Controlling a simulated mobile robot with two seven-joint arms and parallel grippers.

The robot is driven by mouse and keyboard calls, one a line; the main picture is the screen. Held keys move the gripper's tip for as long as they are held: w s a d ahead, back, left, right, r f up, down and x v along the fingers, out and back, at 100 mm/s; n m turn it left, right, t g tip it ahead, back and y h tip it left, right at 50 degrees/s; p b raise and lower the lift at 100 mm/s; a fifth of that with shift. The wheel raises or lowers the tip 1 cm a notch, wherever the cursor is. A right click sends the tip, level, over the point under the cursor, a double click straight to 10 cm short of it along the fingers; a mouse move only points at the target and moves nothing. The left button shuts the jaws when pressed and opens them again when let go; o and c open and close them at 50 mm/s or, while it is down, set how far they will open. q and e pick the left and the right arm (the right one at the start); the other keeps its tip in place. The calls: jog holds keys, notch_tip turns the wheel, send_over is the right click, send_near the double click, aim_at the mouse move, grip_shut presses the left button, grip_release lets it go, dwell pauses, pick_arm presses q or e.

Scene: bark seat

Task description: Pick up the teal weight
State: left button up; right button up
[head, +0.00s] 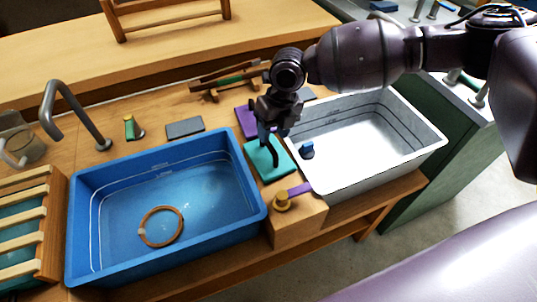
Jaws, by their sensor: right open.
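The teal weight (282,172) looks like a flat teal slab lying on the wooden bench between the blue basin and the white basin. My right gripper (269,148) points down over it, open and with nothing seen between its fingers. The fingers cover part of the slab's far half. I cannot tell whether the fingertips touch it. My left gripper is not in view.
The blue basin (85,232) holds a ring (147,240). The white basin (375,135) has a blue knob (307,151) inside. A purple slab (243,118) and grey slab (185,127) lie behind.

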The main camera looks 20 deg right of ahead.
aim_at(269, 145)
jog(key=f, duration=0.2)
jog(key=a+f, duration=0.1)
jog(key=f, duration=0.1)
jog(key=shift+a+f+b, duration=0.2)
jog(key=shift+f+b, duration=0.15)
jog(key=shift+r, duration=0.1)
grip_shut()
